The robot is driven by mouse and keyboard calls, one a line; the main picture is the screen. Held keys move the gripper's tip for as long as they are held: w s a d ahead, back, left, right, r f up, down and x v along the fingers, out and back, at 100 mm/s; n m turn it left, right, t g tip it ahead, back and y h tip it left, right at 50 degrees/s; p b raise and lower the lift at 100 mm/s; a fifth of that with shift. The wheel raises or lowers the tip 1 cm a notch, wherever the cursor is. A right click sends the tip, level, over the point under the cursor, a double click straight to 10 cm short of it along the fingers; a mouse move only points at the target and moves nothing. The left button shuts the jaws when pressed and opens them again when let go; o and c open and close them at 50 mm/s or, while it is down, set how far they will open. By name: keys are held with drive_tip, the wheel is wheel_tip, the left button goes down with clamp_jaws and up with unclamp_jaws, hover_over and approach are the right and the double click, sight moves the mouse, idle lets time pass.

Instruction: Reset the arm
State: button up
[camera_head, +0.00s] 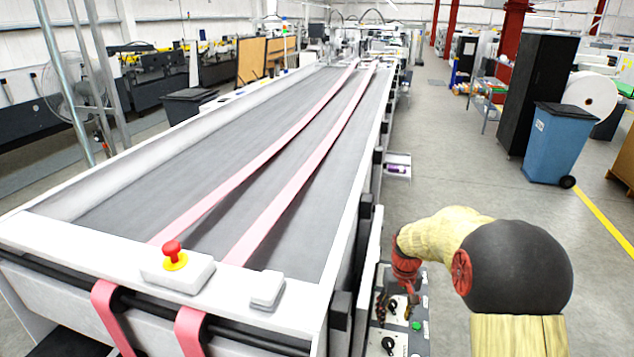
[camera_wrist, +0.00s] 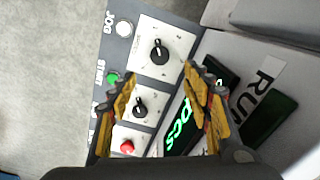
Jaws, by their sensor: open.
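My arm reaches in from the lower right in the head view, covered in yellow with a dark rounded joint. My gripper (camera_wrist: 163,105) is open in the wrist view, its two yellow and dark fingers apart over a control panel (camera_wrist: 180,50). The panel carries black rotary knobs on white plates, one at the top (camera_wrist: 159,52) and one between the fingers (camera_wrist: 140,107). A green button (camera_wrist: 112,78), a white button (camera_wrist: 124,29) and a red button (camera_wrist: 127,146) are on it too. A display with green characters (camera_wrist: 180,130) is partly hidden by the right finger.
The long conveyor (camera_head: 290,130) with pink belts fills the left and middle. A red emergency button (camera_head: 172,252) stands on its near end. A blue bin (camera_head: 560,145) and black cabinet (camera_head: 537,85) stand at right. Open grey floor (camera_head: 455,150) lies between.

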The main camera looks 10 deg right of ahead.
drive_tip(key=s+a+r+t+b, duration=0.1)
drive_tip(key=s+a+t+b, duration=0.1)
drive_tip(key=s+b, duration=0.4)
drive_tip(key=s+a+r+t+b, duration=0.1)
drive_tip(key=s+a+b, duration=0.4)
drive_tip(key=s, duration=0.7)
drive_tip(key=s+a+r+t+b, duration=0.2)
drive_tip(key=s+a+b, duration=0.1)
drive_tip(key=s+b, duration=0.4)
drive_tip(key=s, duration=0.3)
drive_tip(key=shift+a+r+t, duration=0.3)
drive_tip(key=shift+a+r, duration=0.05)
drive_tip(key=shift+w, duration=0.1)
drive_tip(key=c, duration=0.3)
